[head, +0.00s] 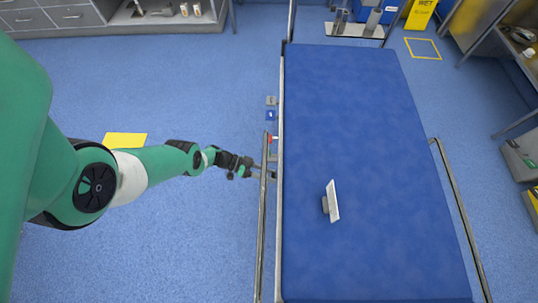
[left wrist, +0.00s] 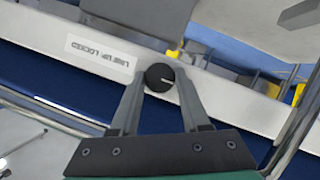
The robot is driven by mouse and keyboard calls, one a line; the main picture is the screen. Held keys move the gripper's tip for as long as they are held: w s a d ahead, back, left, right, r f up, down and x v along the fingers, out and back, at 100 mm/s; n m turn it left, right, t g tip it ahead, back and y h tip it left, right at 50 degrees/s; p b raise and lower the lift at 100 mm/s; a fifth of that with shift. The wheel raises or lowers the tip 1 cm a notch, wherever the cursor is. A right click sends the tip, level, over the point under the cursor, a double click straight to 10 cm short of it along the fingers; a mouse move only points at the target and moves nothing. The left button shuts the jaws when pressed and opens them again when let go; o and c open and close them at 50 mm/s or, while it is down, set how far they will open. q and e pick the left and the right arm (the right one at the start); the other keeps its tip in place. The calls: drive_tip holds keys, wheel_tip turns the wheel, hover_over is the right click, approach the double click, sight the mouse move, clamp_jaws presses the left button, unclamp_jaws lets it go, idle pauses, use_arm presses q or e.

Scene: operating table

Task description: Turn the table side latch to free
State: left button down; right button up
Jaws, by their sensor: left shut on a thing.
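The side latch shows in the left wrist view as a round black knob (left wrist: 160,77) with a light mark on its face. It sits on a pale side rail (left wrist: 100,78) beside a label that appears upside down and reads "LINE UP LOCKED". My left gripper (head: 270,175) reaches the left side of the operating table (head: 370,110). In the left wrist view its two fingers (left wrist: 161,82) stand on either side of the knob, shut on it. In the head view the knob cannot be made out. My right gripper is not in view.
A metal guard rail (head: 263,230) runs along the table's left side, close to my left gripper. Another rail (head: 460,210) is on the right. A small white panel on a grey base (head: 333,202) stands on the blue mattress. The floor left of the table is mostly clear.

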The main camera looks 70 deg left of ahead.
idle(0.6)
use_arm(q)
drive_tip(key=shift+c, duration=1.9)
unclamp_jaws()
drive_tip(key=p+v, duration=0.2)
drive_tip(key=v, duration=0.9)
drive_tip(key=shift+s+a, duration=0.15)
drive_tip(key=shift+s, duration=0.15)
drive_tip(key=shift+r, duration=0.15)
